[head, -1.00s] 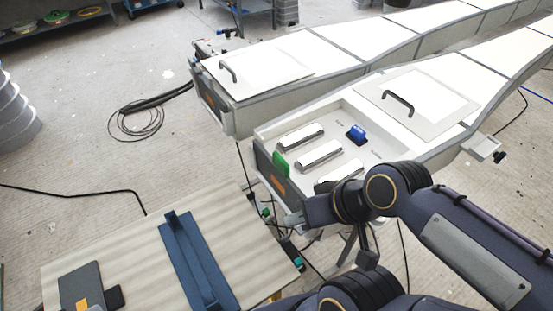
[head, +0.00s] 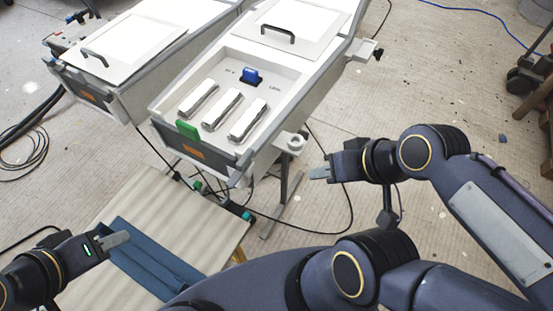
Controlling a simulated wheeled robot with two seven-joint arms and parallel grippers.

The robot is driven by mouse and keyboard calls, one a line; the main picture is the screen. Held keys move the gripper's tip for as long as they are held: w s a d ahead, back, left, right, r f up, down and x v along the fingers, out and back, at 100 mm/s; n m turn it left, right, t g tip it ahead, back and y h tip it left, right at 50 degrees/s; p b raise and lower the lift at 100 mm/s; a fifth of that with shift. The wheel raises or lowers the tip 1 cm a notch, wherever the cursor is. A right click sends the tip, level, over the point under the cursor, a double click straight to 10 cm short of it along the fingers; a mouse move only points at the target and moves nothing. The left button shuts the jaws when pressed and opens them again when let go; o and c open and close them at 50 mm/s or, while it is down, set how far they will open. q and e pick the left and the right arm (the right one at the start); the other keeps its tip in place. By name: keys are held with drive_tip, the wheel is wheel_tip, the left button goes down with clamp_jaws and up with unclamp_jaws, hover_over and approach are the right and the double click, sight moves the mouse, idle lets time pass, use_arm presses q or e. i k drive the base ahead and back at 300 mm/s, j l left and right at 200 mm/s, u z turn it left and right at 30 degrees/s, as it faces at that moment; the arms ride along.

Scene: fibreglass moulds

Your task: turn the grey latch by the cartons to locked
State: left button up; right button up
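Three white cartons (head: 221,109) lie side by side in the open tray (head: 214,71) of the nearer mould. Behind them stands a blue latch-like handle (head: 251,76) with small dark labels on either side, too small to read surely. I see no clearly grey latch; a pale grey round fitting (head: 291,142) sits on the tray's right outer side. My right gripper (head: 319,173) is right of and below that fitting, apart from it and empty. My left gripper (head: 117,239) is at the lower left, over the bench. Their finger gaps cannot be made out.
A green tab (head: 187,130) stands at the tray's front edge. The wooden bench (head: 165,200) below bears a blue channel piece (head: 152,262). A white lid (head: 290,25) with a black handle covers the mould behind the tray. Cables run over the floor.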

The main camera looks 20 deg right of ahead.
sight(244, 161)
drive_tip(key=z, duration=0.3)
drive_tip(key=l+u, duration=0.2)
drive_tip(key=u, duration=0.3)
drive_tip(key=k+l+u, duration=0.15)
drive_tip(key=u, duration=0.35)
drive_tip(key=k+l+u, duration=0.1)
drive_tip(key=u, duration=0.4)
